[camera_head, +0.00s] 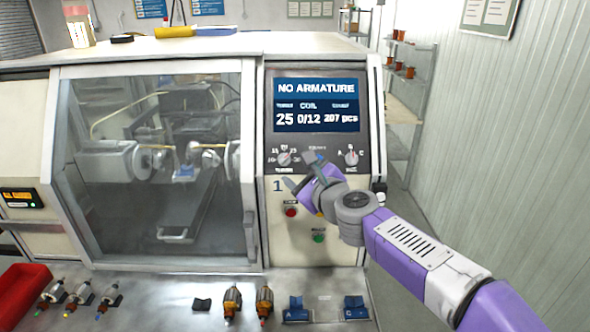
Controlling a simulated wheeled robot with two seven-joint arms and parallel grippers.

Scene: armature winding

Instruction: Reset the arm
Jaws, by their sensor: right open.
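My right arm comes in from the lower right, and my right gripper (302,174) is open and empty in front of the machine's control panel. It is just below the two knobs and covers part of the panel near the number 1. The screen (316,103) reads "NO ARMATURE", 25, 0/12 and 207 pcs. The left knob (285,158) and right knob (351,158) sit under the screen. A red button (291,212) and a green button (318,237) are below the gripper. I cannot tell whether the gripper touches the panel. My left gripper is not in view.
The winding machine's clear door (150,230) is closed at left. On the front ledge lie several armatures (232,302), blue holders marked A (297,309) and C (354,308), and a red bin (22,292). Shelves with copper spools (398,67) stand behind at right.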

